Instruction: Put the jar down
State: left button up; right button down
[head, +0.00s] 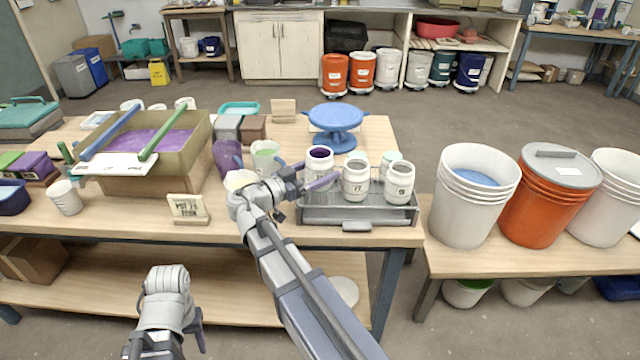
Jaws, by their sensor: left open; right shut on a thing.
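A white jar with dark purple glaze inside (319,155) stands upright at the left end of the grey metal tray (350,219). My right gripper (313,178) is shut on this jar, its fingers around the jar's body. I cannot tell whether the jar's base touches the tray, because the fingers cover its lower part. My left gripper (192,330) is open and empty, low in front of the table.
A pale green-topped jar (389,160) stands behind the tray. A blue turntable (336,118) is further back. Large buckets, one orange (547,215), fill the right bench.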

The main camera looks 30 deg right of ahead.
jog(key=shift+f+b, duration=1.2)
jog(key=shift+f, duration=0.35)
jog(key=shift+f, duration=0.1)
jog(key=shift+f, duration=0.15)
grip_release()
jog(key=shift+r, duration=0.3)
jog(key=s+a, duration=0.1)
jog(key=a, duration=1.1)
jog(key=shift+s, duration=0.3)
jog(key=shift+f, duration=0.15)
